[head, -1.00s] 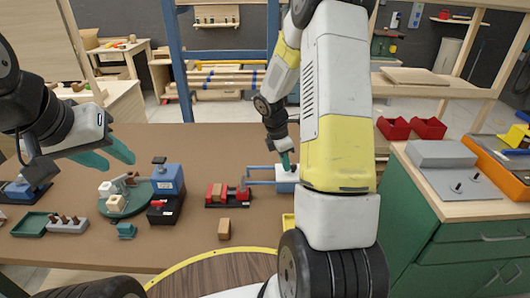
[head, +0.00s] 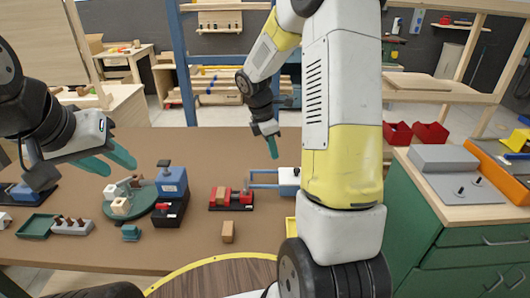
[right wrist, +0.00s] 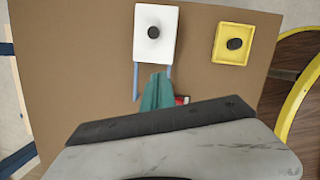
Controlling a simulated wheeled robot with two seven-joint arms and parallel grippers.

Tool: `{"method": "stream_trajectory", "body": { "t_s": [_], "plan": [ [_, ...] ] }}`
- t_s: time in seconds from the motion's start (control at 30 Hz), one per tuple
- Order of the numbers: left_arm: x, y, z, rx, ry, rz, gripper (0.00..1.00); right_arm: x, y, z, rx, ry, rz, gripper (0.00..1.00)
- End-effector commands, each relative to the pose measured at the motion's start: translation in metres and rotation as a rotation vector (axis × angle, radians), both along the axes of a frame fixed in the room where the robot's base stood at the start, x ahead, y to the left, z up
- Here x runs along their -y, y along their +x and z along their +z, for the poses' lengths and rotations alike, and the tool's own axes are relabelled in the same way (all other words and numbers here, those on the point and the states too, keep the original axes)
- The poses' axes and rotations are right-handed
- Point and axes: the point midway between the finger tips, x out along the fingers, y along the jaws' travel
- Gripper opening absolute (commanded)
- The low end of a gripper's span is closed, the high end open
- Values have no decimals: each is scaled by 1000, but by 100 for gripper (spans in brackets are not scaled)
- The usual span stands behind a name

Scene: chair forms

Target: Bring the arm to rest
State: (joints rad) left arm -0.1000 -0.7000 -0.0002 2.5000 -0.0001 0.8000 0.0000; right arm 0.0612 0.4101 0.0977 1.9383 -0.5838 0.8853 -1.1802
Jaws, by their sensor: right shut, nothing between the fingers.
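My right gripper (head: 273,148) is shut and empty, raised above the back part of the brown table (head: 190,240). Its closed teal fingers show in the right wrist view (right wrist: 157,92). Below it is a white block (head: 289,176) with blue rods, partly hidden by my right arm in the head view. In the right wrist view the white block (right wrist: 148,50) has a dark knob, and the gripper is apart from it. My left gripper (head: 120,163) hangs at the left with its teal fingers spread and nothing visible between them.
A red fixture with wooden blocks (head: 220,202), a small wooden block (head: 228,232), a green turntable (head: 140,205) and a blue device (head: 171,182) stand on the table. A yellow tray (right wrist: 221,50) lies beside the white block. A green cabinet (head: 440,225) stands at the right.

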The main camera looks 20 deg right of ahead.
Motion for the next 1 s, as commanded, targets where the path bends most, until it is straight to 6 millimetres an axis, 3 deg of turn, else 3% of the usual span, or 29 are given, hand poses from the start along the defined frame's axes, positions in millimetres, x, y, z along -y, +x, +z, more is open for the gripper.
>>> {"method": "stream_trajectory", "body": {
  "t_s": [0.23, 0.37, 0.5, 0.7, 1.0],
  "plan": [
    [0, 0, 0, 0, 0, 0, 36, -6, -5, 26, 25, 10, -38, 0],
    [0, 0, 0, 0, 0, 0, 36, -13, -25, 60, 111, 53, -190, 0],
    [0, 0, 0, 0, 0, 0, 36, -26, -63, 105, 237, 149, -451, 0],
    [0, 0, 0, 0, 0, 0, 36, -46, -123, 152, 382, 341, -837, 0],
    [0, 0, 0, 0, 0, 0, 36, -74, -201, 182, 463, 668, -1328, 0]
  ]
}}
